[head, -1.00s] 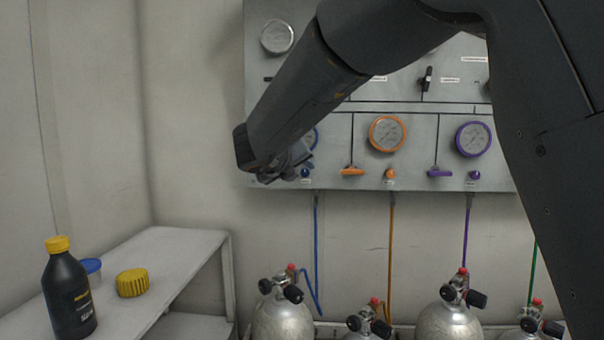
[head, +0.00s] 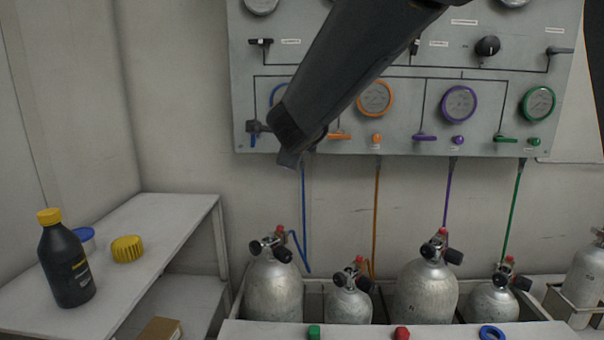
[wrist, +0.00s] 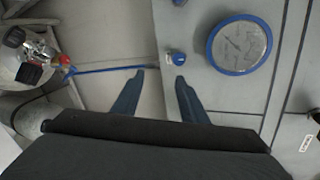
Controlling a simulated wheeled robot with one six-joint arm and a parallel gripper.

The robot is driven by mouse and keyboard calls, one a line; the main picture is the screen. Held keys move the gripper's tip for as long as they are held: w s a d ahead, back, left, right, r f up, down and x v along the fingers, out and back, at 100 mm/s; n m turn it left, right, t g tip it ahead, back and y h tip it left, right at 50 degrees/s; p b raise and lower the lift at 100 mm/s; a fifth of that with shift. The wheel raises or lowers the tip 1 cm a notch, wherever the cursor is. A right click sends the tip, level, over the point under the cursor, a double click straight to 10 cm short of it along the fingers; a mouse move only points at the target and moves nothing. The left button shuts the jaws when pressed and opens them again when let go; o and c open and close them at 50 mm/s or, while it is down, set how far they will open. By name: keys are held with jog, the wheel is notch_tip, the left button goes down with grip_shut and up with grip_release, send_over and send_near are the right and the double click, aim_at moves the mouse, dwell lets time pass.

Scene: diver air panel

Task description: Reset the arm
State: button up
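My arm reaches across the upper middle of the head view, in front of the grey air panel (head: 400,143). My gripper (wrist: 160,80) shows in the wrist view as two dark blue fingers set apart, with nothing between them. It is open. The blue gauge (wrist: 240,45) and a small blue knob (wrist: 175,58) lie beyond the fingertips, apart from them as far as I can tell. In the head view my arm hides most of the blue gauge, and the fingers are hard to make out.
Several silver cylinders (head: 425,292) stand in a trough below the panel, with coloured hoses above them. A shelf (head: 150,215) at left holds a black bottle (head: 68,265), a yellow cap (head: 127,249) and a blue-lidded jar (head: 86,237). Open room lies between shelf and panel.

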jog(key=s+d+f+n+g+p, duration=0.2)
jog(key=s+d+f+n+g, duration=0.2)
jog(key=s, duration=0.8)
jog(key=s+d+f+n+g+p, duration=0.2)
jog(key=s+d+f+n+g, duration=0.3)
jog(key=s+d+f+n, duration=0.4)
jog(key=s+d+f+n+g+p, duration=0.2)
jog(key=s+d+f+n+g, duration=0.2)
jog(key=s, duration=1.3)
jog(key=d+f+n, duration=0.3)
jog(key=d+n, duration=0.1)
jog(key=shift+d+g, duration=0.3)
jog(key=shift+d, duration=0.1)
jog(key=shift+f, duration=0.1)
jog(key=shift+c, duration=0.4)
